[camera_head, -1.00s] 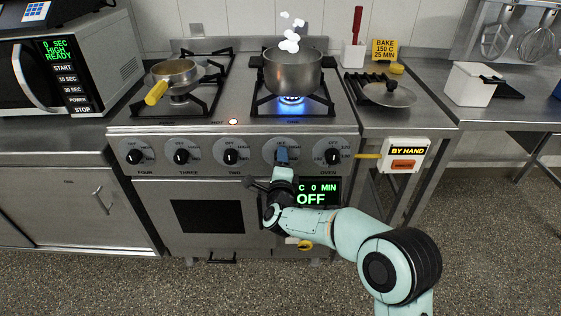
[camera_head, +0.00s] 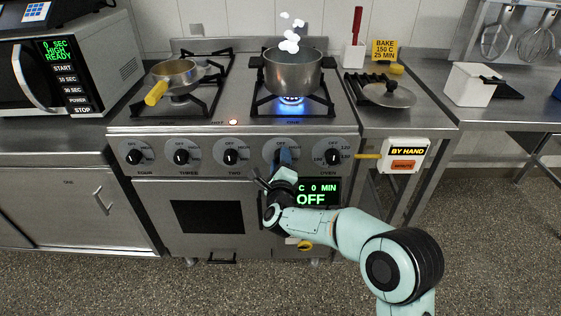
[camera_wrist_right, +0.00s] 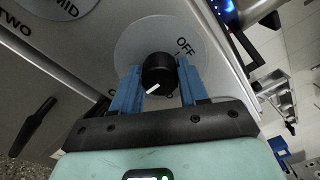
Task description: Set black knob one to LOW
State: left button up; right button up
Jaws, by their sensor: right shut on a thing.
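The knob's white mark points down and left in the wrist view, away from the word OFF. In the head view the right gripper (camera_head: 284,156) covers most of the knob and part of its dial (camera_head: 272,144). My left gripper is not in view.
A steaming pot (camera_head: 293,72) stands over a blue flame (camera_head: 291,99). A pan (camera_head: 175,72) with a yellow handle is at the back left. Knob two (camera_head: 230,157) and the oven knob (camera_head: 333,157) flank the gripper. The oven display (camera_head: 312,194) reads OFF.

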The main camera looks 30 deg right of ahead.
jog(key=o, duration=1.1)
jog(key=shift+c, duration=0.2)
jog(key=shift+s, duration=0.1)
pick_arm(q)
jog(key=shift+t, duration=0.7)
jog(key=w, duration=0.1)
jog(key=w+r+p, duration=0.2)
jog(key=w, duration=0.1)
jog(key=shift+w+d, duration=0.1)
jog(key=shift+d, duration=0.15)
pick_arm(e)
jog(key=v, duration=1.3)
jog(key=shift+a, duration=0.15)
